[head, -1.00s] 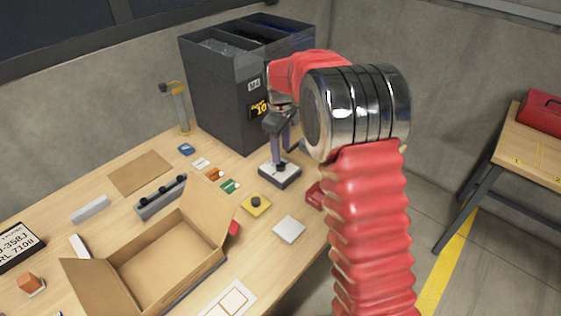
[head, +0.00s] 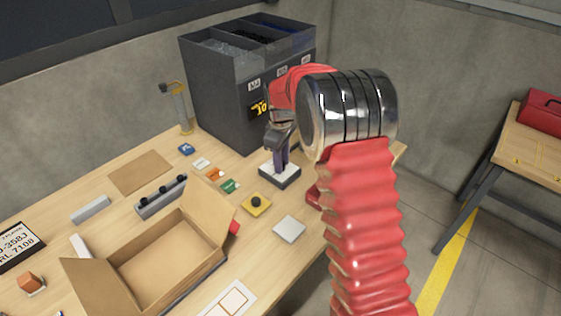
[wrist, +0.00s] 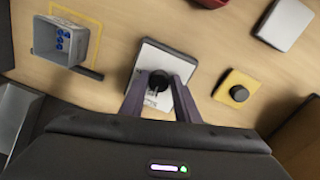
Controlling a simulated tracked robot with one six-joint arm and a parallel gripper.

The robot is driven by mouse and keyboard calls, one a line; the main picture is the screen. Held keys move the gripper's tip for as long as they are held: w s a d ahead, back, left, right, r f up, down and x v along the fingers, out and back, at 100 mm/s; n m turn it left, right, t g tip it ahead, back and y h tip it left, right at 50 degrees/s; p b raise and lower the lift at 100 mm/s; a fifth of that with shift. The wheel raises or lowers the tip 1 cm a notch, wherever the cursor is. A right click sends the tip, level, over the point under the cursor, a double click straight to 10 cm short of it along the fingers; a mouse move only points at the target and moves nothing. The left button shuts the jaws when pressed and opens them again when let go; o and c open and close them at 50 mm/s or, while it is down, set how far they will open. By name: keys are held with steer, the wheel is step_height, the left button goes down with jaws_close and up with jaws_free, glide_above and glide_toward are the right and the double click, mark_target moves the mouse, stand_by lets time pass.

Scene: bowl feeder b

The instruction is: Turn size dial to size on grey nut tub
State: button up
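The size dial, a black knob (wrist: 158,82) on a white plate (head: 277,176), is on the table at the foot of the dark hopper unit. My gripper (head: 281,163) points down over it. In the wrist view its two purple fingers (wrist: 157,96) stand either side of the knob, with a gap showing, so they look open. A small grey tub (wrist: 62,42) with blue marks or pieces inside stands at upper left in the wrist view, within a yellow outline. I cannot read a size on it. The head view hides it behind my arm.
The hopper unit (head: 225,95) has several labelled bins and a yellow display. A yellow block with a black button (head: 256,203), a grey plate (head: 289,230) and an open cardboard box (head: 165,265) stand nearby. Small coloured cards lie left of the dial.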

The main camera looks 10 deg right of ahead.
steer(key=c, duration=0.6)
steer(key=shift+a, duration=0.2)
steer(key=shift+d, duration=0.1)
steer(key=shift+m, duration=0.3)
steer(key=m, duration=0.6)
steer(key=shift+s+m, duration=0.1)
steer(key=shift+m, duration=0.3)
steer(key=m, duration=0.5)
steer(key=shift+f+g, duration=0.1)
steer(key=shift+g, duration=0.2)
steer(key=m, duration=0.5)
steer(key=shift+a, duration=0.2)
steer(key=shift+m, duration=0.4)
